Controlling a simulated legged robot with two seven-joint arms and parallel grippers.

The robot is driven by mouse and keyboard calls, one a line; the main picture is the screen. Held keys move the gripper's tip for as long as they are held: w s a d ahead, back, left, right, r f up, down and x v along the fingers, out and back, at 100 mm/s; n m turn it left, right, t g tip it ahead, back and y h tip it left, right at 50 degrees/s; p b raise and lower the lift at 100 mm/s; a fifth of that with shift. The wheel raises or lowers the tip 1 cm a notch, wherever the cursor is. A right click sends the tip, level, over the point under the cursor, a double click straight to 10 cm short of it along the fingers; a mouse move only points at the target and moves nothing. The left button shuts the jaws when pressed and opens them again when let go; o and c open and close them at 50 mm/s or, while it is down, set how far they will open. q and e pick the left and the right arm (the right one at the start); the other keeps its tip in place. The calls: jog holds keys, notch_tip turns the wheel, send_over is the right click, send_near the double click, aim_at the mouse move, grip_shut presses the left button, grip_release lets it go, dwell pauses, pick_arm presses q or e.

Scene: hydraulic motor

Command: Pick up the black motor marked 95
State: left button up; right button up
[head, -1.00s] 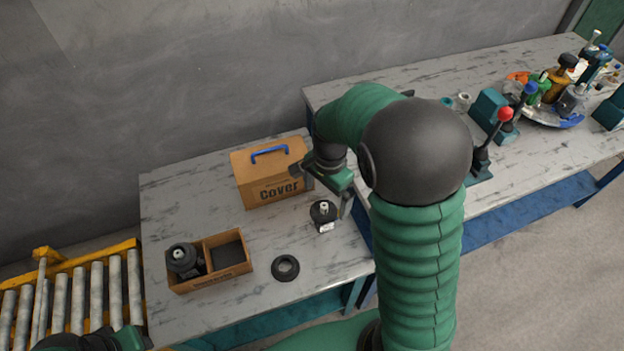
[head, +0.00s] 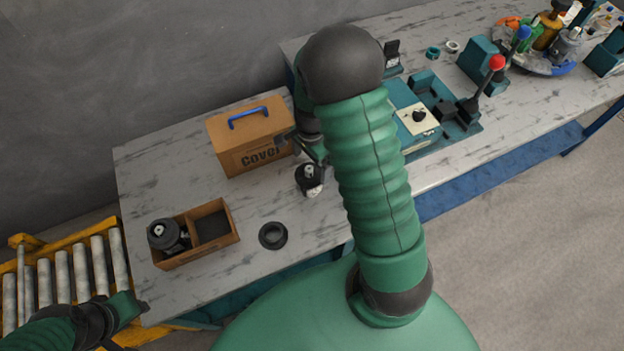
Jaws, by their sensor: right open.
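A small black motor (head: 309,181) with a pale shaft and a white label stands upright on the grey table, in front of the Cover box. The label is too small to read. My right gripper (head: 318,157) is open, just above and behind this motor, partly hidden by my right arm; I cannot tell whether it touches the motor. Another dark motor (head: 165,234) sits in the left compartment of a wooden tray (head: 203,256). My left gripper (head: 138,303) is at the lower left, over the table's left corner, away from the motors; its jaws are not clear.
A brown Cover box (head: 235,155) with a blue handle stands behind the motor. A black ring (head: 272,236) lies in front. A roller conveyor (head: 65,272) is at the left. A teal press with a red-knobbed lever (head: 496,63) stands on the right table.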

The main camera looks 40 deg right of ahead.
aim_at(309, 168)
jog(key=f, duration=0.2)
jog(key=shift+s+a+f, duration=0.25)
jog(key=shift+a+f, duration=0.1)
jog(key=shift+a, duration=0.05)
jog(key=shift+w+a+f, duration=0.1)
jog(key=shift+w+a, duration=0.05)
jog(key=shift+a, duration=0.15)
jog(key=shift+d+f, duration=0.1)
jog(key=shift+d, duration=0.35)
jog(key=c, duration=0.7)
jog(key=shift+c, duration=1.2)
jog(key=shift+a, duration=0.2)
jog(key=c, duration=1.1)
pick_arm(q)
jog(key=shift+a+f, duration=0.35)
jog(key=shift+a, duration=0.15)
pick_arm(e)
jog(key=shift+d, duration=0.1)
jog(key=shift+c, duration=0.2)
